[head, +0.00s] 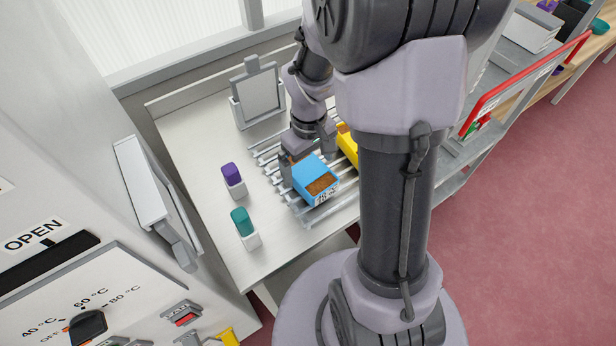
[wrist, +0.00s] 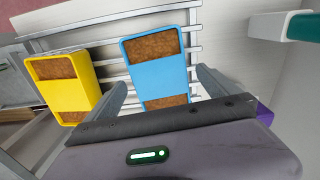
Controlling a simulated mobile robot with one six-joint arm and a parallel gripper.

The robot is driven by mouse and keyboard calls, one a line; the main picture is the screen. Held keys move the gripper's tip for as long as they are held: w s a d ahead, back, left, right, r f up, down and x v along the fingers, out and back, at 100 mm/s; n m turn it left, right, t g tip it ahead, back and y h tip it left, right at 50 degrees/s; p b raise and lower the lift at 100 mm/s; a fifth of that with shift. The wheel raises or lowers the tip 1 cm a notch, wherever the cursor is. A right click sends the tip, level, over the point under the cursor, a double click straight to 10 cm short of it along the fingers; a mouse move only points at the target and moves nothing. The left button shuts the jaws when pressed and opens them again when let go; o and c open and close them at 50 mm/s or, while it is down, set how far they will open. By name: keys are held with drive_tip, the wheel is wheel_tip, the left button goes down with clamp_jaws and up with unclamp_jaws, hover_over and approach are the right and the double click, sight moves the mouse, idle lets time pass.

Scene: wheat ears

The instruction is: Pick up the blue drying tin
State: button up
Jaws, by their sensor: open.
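The blue drying tin (head: 314,172), with brown grain-like contents showing in its openings, sits on a slatted metal rack (head: 290,206). In the wrist view the blue tin (wrist: 158,72) lies between the two fingers of my gripper (wrist: 160,88). The fingers stand apart, one on each side of the tin, and I cannot tell whether either touches it. In the head view my gripper (head: 300,152) is at the tin's far side, and my arm hides part of the rack.
A yellow tin (head: 347,146) stands beside the blue one on the rack, partly hidden by my arm. Purple-capped (head: 231,174) and teal-capped (head: 241,222) containers stand to the left. A framed board (head: 258,94) stands at the back. An oven-like machine (head: 95,290) is at lower left.

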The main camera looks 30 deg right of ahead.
sight(308, 170)
wheel_tip(308, 170, down, 3)
drive_tip(key=shift+w+b, duration=0.1)
drive_tip(key=shift+b, duration=0.25)
drive_tip(key=shift+r, duration=0.15)
drive_tip(key=shift+c, duration=0.4)
drive_tip(key=c, duration=1.6)
